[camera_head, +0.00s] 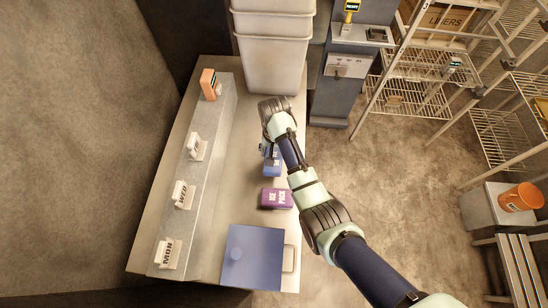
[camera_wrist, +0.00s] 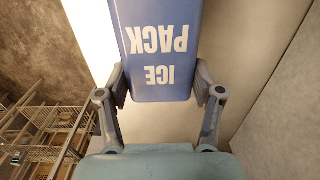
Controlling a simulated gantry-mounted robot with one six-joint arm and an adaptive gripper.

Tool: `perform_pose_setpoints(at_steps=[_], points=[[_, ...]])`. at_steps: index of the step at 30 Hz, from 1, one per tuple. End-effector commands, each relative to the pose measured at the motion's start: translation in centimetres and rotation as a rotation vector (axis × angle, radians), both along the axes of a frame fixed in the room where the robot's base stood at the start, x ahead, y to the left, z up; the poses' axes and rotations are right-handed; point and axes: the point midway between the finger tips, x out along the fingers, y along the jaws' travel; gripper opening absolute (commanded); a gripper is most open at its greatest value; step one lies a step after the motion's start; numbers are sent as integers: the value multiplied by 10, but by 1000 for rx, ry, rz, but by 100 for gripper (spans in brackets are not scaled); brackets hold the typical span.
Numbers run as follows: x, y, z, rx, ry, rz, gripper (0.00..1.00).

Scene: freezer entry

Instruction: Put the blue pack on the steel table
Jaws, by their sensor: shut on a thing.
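My gripper (camera_head: 270,148) is over the right part of the steel table (camera_head: 236,180) in the head view. It is shut on the blue pack (camera_head: 272,166), which shows partly behind my arm. In the wrist view my gripper (camera_wrist: 161,88) has one finger on each side of the blue pack (camera_wrist: 158,50). The lettering "ICE PACK" appears upside down there. Whether the pack touches the table or is held just above it, I cannot tell.
A purple ice pack (camera_head: 276,199) and a blue lidded box (camera_head: 252,258) are nearby on the table. A raised ledge (camera_head: 205,150) with day tags and an orange block (camera_head: 209,84) runs along the left. Stacked pale bins (camera_head: 272,60) stand at the back.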

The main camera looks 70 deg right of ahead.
Motion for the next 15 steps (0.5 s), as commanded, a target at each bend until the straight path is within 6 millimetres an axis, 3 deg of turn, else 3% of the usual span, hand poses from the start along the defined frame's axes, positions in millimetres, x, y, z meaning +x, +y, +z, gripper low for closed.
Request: perform_pose_setpoints(at_steps=[9, 15], points=[[0, 0, -41, 0, 0, 0, 21], [0, 0, -42, -1, -1, 0, 21]])
